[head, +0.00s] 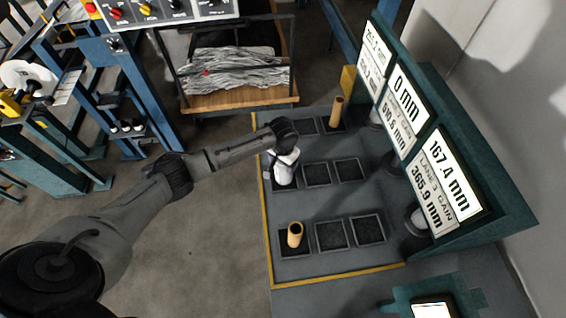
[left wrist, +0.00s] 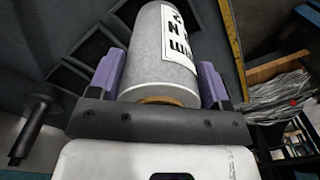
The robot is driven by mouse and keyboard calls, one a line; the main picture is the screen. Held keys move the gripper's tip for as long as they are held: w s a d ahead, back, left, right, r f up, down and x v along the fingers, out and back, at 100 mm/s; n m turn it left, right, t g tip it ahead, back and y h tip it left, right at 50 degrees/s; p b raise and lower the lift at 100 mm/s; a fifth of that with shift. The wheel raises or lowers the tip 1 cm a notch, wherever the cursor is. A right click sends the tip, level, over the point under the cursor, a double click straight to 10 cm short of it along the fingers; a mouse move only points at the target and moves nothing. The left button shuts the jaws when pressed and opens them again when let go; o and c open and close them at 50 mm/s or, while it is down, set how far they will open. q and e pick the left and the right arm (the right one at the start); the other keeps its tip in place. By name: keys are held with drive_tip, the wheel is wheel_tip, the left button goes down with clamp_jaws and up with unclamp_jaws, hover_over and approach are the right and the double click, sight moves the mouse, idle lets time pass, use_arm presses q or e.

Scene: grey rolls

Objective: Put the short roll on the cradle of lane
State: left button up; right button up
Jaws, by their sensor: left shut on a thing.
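My left gripper (head: 284,166) is over the leftmost square cradle of the middle lane in the head view. In the left wrist view its two purple fingers (left wrist: 163,78) are shut on a grey roll (left wrist: 157,62) with a white printed label and a tan core end. In the head view the arm and gripper mostly hide this roll, and I cannot tell whether it touches the cradle. Two empty square cradles (head: 317,174) (head: 348,169) lie to its right in that lane. My right gripper is not in view.
Tan tubes stand upright in the near lane (head: 295,235) and the far lane (head: 336,111). Teal display panels (head: 437,178) reading "0 mm" and "167.4 mm" line the right side. A wooden-edged bin (head: 238,100) with crumpled grey material stands beyond the board.

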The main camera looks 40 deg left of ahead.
use_arm(q)
drive_tip(key=shift+f, duration=0.25)
drive_tip(key=o, duration=1.1)
wheel_tip(320, 180, up, 12)
drive_tip(key=shift+r+p, duration=0.2)
drive_tip(key=shift+p, duration=0.4)
